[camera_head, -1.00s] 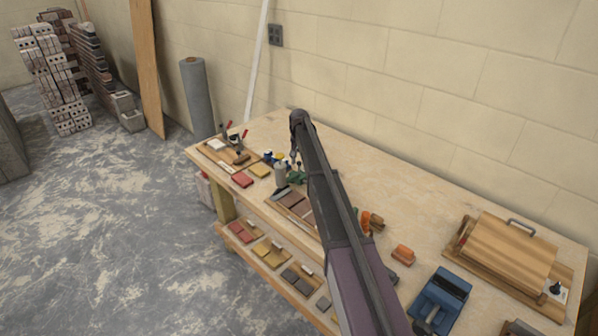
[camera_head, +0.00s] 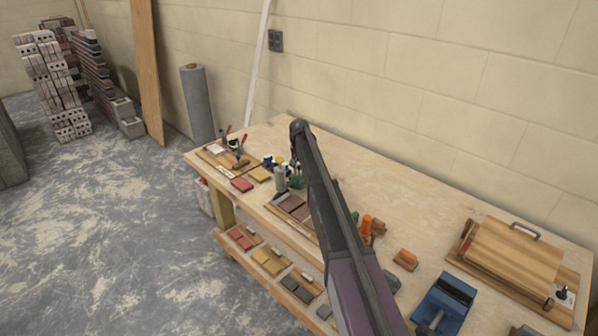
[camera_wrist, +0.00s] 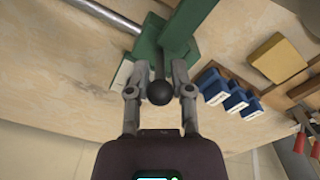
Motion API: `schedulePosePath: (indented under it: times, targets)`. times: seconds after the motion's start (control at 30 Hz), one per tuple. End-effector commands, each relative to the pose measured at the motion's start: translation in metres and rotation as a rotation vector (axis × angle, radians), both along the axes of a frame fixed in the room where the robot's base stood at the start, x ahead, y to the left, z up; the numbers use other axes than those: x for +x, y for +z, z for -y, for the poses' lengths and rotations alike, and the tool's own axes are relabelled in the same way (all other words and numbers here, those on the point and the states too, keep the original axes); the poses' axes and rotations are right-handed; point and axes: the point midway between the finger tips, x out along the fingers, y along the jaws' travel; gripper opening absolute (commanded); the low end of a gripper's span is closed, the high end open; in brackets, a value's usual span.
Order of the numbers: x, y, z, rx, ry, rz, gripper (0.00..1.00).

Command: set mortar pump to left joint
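A green device (camera_wrist: 180,30), which I take to be the mortar pump, shows at the top of the wrist view. A lever with a round black knob (camera_wrist: 160,93) comes from it toward my camera. My gripper (camera_wrist: 159,68) has its two fingers apart, one on each side of the lever, with the knob between them. Gaps show beside the lever, and I see no clear grip. In the head view the green device (camera_head: 297,182) is small and partly hidden by my arm. Labels that could mark a left joint are not readable.
Several blue blocks (camera_wrist: 229,93) with white labels and a yellow block (camera_wrist: 277,58) lie right of the device in the wrist view. The bench (camera_head: 420,215) also holds an orange block (camera_head: 405,259), a blue tool (camera_head: 442,303) and a wooden box (camera_head: 515,252).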

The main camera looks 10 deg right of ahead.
Motion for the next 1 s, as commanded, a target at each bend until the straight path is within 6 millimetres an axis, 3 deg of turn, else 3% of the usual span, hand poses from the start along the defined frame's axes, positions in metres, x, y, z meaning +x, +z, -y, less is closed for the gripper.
schedulePosePath:
  times: [0.27,0.7,1.0]
  targets:
    - [-0.005,0.0,0.004,0.0,-0.001,0.0,0.0]
    - [-0.072,0.0,0.052,-0.001,-0.002,0.0,0.0]
    - [-0.074,0.0,0.056,-0.001,-0.002,0.0,0.0]
